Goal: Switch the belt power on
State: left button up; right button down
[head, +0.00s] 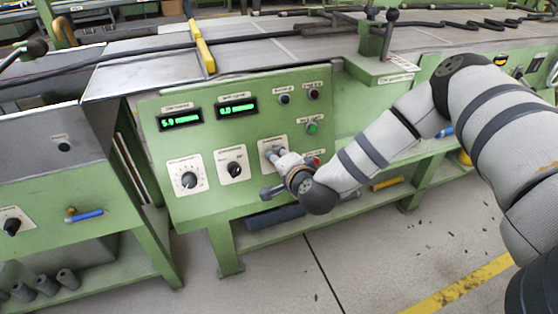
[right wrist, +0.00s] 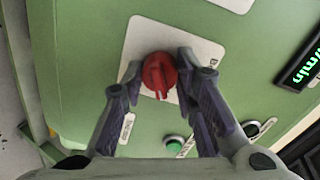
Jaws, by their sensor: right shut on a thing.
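The belt power switch looks to be the red rotary knob (right wrist: 158,72) on a white plate (right wrist: 140,38) in the right wrist view. My right gripper (head: 300,162) is at the lower right of the green control panel (head: 225,200). Its two fingers stand on either side of the knob and are closed on it. The knob's handle points down in the right wrist view. My left gripper is not in view.
A green button (head: 311,128) sits just above the gripper, with a red button (head: 313,94) higher up. Two lit green displays (head: 180,121) and two black dials (head: 189,179) are to the left. A ball-topped lever (head: 389,32) stands behind the panel.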

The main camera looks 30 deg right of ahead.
jog(key=shift+a, duration=0.1)
jog(key=c, duration=1.3)
grip_release()
jog(key=v, duration=1.2)
